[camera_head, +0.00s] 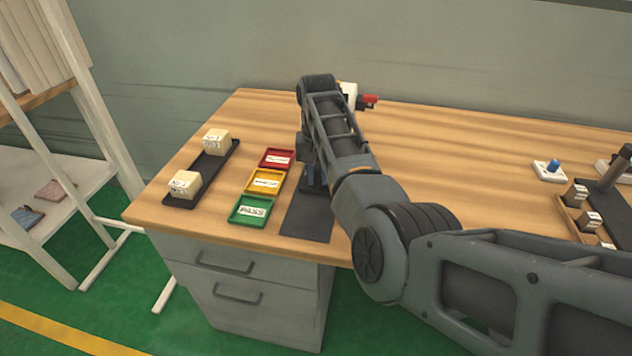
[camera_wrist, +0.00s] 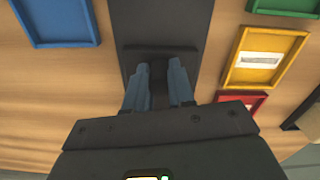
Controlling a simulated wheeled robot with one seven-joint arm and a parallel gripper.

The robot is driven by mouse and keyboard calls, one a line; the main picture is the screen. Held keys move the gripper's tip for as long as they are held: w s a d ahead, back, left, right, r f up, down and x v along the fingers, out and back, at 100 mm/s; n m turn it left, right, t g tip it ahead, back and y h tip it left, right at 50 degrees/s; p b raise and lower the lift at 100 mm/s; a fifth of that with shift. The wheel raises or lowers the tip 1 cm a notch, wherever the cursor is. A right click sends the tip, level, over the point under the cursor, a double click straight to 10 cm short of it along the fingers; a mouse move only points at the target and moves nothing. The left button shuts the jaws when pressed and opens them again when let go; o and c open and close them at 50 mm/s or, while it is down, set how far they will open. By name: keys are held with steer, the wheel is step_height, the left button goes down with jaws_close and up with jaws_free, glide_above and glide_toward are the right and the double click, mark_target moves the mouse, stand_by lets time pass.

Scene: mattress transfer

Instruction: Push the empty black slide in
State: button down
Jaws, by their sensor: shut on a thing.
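The black slide (camera_head: 306,224) lies flat on the wooden table, right of the coloured trays, with no object seen on its visible part. In the wrist view the slide (camera_wrist: 160,18) runs up from a raised dark crossbar in front of my fingers. My gripper (camera_wrist: 160,68) is shut on the slide's dark handle, the fingers on either side of it. In the head view my gripper (camera_head: 312,178) is low over the slide's far part, mostly hidden by my arm.
Left of the slide are a green tray (camera_head: 233,216), a yellow tray (camera_head: 250,186) and a red tray (camera_head: 262,162). A black tray (camera_head: 222,168) holds two pale blocks. A blue tray (camera_wrist: 58,42) is on the other side. A device with a red part (camera_head: 370,101) stands behind my arm.

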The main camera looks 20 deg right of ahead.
steer(key=c, duration=1)
jaws_free()
steer(key=shift+o, duration=0.2)
steer(key=shift+r, duration=3.95)
